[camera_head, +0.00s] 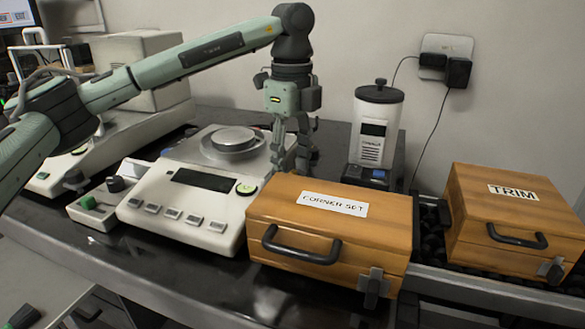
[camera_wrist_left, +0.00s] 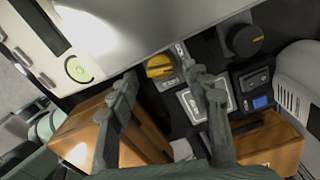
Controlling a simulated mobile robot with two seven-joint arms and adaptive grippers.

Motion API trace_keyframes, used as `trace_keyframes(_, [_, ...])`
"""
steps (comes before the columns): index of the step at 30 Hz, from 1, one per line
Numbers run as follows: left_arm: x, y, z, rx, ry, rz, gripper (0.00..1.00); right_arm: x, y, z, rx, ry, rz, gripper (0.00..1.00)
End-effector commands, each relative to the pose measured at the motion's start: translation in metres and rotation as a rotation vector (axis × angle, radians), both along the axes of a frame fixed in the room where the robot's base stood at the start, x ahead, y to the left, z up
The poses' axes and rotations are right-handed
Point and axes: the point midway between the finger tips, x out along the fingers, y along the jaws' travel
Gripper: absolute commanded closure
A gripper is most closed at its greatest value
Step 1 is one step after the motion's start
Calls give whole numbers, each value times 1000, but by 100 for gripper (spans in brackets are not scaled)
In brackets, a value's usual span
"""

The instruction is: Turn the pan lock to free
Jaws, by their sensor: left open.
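In the left wrist view a yellow knob (camera_wrist_left: 160,67) sits on a small base beside the white balance (camera_wrist_left: 88,35). It appears to be the pan lock, but I cannot read any marking or its setting. It lies between and just beyond my open left fingertips (camera_wrist_left: 160,80), with no clear contact. In the head view my left gripper (camera_head: 291,160) points down at the right side of the balance (camera_head: 150,222), behind the corner set box. The balance's round metal pan (camera_head: 233,138) is left of the gripper. My right gripper is not in view.
The wooden corner set box (camera_head: 380,235) stands close in front of the gripper. A white canister (camera_head: 377,125) is behind to the right, and the wooden trim box (camera_head: 510,195) is farther right. A black knob (camera_wrist_left: 243,40) shows in the wrist view.

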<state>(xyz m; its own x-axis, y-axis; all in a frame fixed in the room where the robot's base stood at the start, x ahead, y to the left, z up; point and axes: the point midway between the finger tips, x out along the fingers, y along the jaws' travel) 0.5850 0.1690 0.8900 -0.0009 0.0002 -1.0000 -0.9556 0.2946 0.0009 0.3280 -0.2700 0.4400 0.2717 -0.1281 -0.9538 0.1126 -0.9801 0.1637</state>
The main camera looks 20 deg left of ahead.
Motion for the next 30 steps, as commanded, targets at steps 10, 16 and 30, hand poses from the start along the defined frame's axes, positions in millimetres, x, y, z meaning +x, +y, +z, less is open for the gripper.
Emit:
trace_keyframes(10, [0, 0, -15, 0, 0, -1, 51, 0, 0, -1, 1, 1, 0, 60])
trace_keyframes(16, [0, 0, -15, 0, 0, -1, 63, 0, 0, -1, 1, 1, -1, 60])
trace_keyframes(30, [-1, 0, -15, -1, 0, -69, 100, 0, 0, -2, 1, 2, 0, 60])
